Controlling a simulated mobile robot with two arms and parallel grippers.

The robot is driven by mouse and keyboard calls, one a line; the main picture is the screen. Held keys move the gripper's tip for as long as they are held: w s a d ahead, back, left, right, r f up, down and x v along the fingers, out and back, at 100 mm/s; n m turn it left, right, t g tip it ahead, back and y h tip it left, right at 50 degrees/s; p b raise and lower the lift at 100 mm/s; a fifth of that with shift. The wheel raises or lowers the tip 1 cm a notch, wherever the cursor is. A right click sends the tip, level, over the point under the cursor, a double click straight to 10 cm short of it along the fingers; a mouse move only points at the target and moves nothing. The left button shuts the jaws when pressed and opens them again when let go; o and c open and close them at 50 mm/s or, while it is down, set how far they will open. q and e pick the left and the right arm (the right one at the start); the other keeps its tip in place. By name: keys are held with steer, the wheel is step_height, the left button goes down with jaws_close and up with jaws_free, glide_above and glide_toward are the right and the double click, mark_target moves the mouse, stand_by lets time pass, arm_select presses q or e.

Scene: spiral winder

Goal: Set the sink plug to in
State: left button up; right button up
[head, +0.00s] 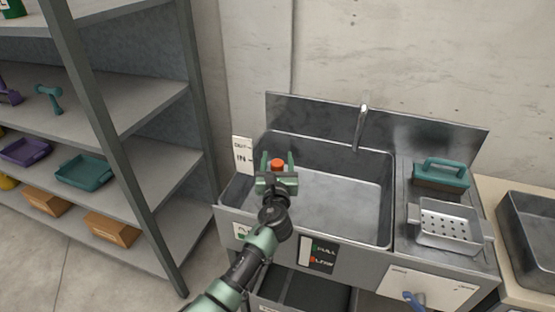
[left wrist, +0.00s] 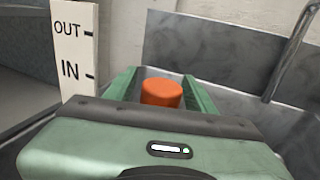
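The sink plug's orange knob (head: 278,164) shows at the left side of the steel sink basin (head: 340,200). My left gripper (head: 277,163) is over the left part of the sink, with its green fingers on either side of the knob. In the left wrist view the orange knob (left wrist: 161,93) sits between the two spread fingers, with a gap visible on the left; contact on the right is unclear. A white scale (head: 242,155) marked OUT above IN stands left of the knob; it also shows in the left wrist view (left wrist: 75,50). The knob's lower part is hidden. My right gripper is not in view.
A faucet (head: 361,128) rises behind the sink. A teal-handled block (head: 441,174) and a perforated steel tray (head: 446,226) are on the right drainboard. Shelves (head: 130,105) stand at left. A black PULL sign (head: 318,254) is on the sink front.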

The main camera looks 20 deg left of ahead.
arm_select(q)
steer(key=v, duration=0.7)
steer(key=shift+s, duration=0.4)
steer(key=shift+d, duration=0.15)
